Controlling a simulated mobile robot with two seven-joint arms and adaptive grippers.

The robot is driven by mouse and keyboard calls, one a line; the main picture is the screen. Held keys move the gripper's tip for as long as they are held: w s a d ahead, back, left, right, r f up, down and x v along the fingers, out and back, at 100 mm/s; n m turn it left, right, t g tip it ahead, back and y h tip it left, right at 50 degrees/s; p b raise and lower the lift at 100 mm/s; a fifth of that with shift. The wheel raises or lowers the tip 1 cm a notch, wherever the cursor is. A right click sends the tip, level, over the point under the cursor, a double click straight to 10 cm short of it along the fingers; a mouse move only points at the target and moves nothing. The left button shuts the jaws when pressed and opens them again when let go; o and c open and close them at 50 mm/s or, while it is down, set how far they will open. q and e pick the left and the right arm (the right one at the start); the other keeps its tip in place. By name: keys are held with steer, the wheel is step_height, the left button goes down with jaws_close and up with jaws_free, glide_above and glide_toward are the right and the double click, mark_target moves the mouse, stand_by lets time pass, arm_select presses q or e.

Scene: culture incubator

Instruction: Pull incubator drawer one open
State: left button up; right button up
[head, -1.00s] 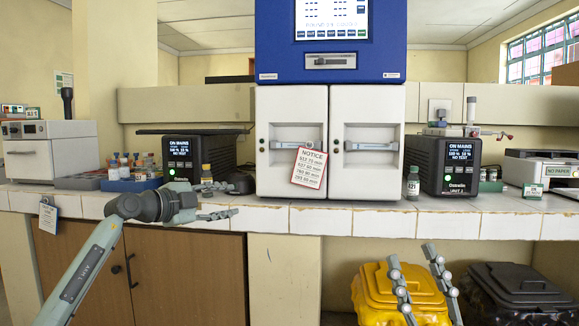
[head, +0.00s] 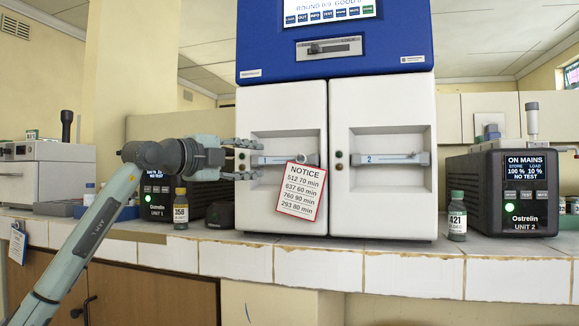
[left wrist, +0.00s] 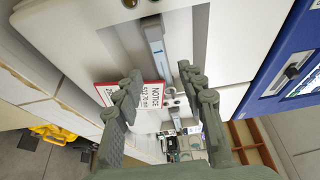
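Drawer one is the left white front (head: 286,105) under the incubator's blue top, and it looks closed. Its grey bar handle (head: 300,160) lies level in a recess. A red-edged notice card (head: 301,191) hangs from the handle, tilted. My left gripper (head: 258,159) is open at the left part of this handle, one finger above and one below it in the picture. In the left wrist view the handle (left wrist: 156,45) runs between the spread fingers (left wrist: 160,75); I cannot tell whether they touch it. A finger partly covers the notice (left wrist: 152,96). My right gripper is out of view.
Drawer two (head: 381,105), marked 2, looks closed beside it. A bottle marked 358 (head: 181,212) stands below my left gripper, a bottle marked 421 (head: 457,220) right of the incubator. Black Ostrelin unit 2 (head: 515,205) stands farther right. The tiled front edge (head: 420,270) is clear.

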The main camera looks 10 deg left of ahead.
mark_target(272, 160)
arm_select(q)
steer(key=shift+x, duration=3.8)
jaws_close()
